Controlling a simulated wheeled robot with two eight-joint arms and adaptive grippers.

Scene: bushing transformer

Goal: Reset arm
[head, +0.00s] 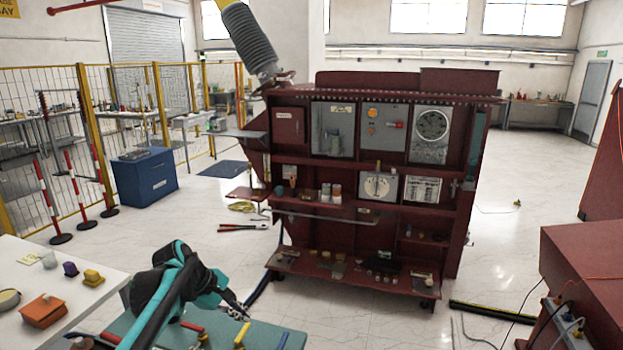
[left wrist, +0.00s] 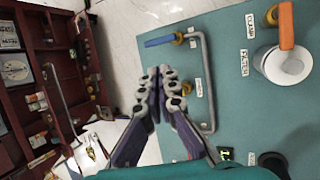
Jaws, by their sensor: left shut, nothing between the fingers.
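My left gripper (head: 240,312) reaches in from the lower left in the head view, over the teal work surface (head: 268,338). In the left wrist view its two fingers (left wrist: 159,92) meet at the tips, shut with nothing between them. My right gripper is not in view.
A dark red transformer cabinet (head: 360,225) with shelves and gauges stands ahead. A white table (head: 75,270) with small items is at left. A red cabinet (head: 590,260) stands at right. A blue box (head: 145,182) is near the yellow fence. White floor (head: 370,318) is open between.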

